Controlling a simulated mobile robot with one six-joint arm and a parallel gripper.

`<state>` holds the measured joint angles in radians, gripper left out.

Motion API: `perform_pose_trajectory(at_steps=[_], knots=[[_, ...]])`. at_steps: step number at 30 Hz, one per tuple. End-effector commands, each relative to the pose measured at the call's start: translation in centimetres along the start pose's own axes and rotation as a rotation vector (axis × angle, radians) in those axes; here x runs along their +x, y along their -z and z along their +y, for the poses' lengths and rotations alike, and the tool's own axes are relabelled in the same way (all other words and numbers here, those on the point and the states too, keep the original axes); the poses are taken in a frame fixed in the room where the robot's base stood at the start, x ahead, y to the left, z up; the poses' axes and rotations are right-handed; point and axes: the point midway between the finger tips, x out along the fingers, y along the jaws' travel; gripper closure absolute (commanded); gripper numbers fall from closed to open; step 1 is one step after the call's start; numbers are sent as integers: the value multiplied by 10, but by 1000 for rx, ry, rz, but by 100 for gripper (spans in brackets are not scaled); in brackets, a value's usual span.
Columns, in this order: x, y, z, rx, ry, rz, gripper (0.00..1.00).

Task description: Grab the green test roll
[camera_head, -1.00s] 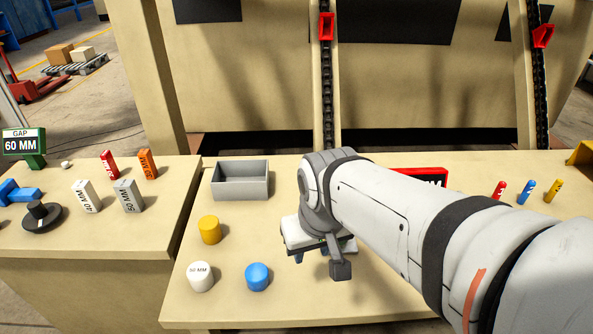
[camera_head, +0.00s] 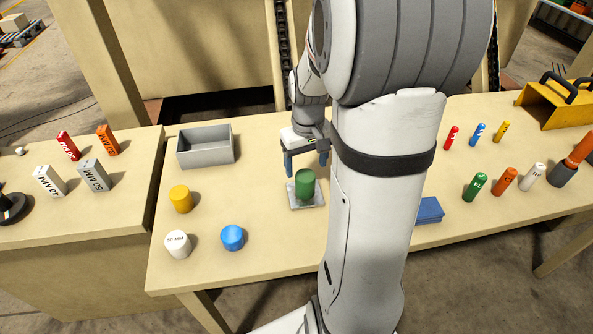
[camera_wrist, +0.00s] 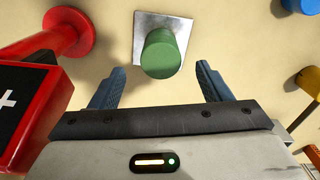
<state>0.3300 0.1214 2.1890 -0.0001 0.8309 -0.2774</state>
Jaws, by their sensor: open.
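The green test roll (camera_head: 305,184) stands upright on a small silver square plate (camera_head: 297,203) on the bench. In the wrist view the roll (camera_wrist: 161,54) shows just beyond my fingertips, about midway between them, on its plate (camera_wrist: 146,22). My gripper (camera_head: 307,168) is open and empty, with its two blue fingers spread. In the wrist view my gripper (camera_wrist: 162,80) has one finger to each side of the roll's near end.
A yellow roll (camera_head: 180,199), a blue roll (camera_head: 232,238) and a white roll (camera_head: 177,244) stand to the left. A grey bin (camera_head: 205,147) is behind them. In the wrist view, a red flanged object (camera_wrist: 68,32) and a red box (camera_wrist: 30,105) are close on the left.

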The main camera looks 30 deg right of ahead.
Motion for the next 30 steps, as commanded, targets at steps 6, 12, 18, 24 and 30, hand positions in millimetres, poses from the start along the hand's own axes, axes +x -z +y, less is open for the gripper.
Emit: perform_pose_trajectory(at_steps=[6,12,18,24,30], knots=[[25,-1,0,0,1,-5,29],[55,-1,-1,1,2,-6,29],[70,0,0,1,0,-1,29],[71,0,0,2,0,0,29],[70,0,0,2,0,0,45]])
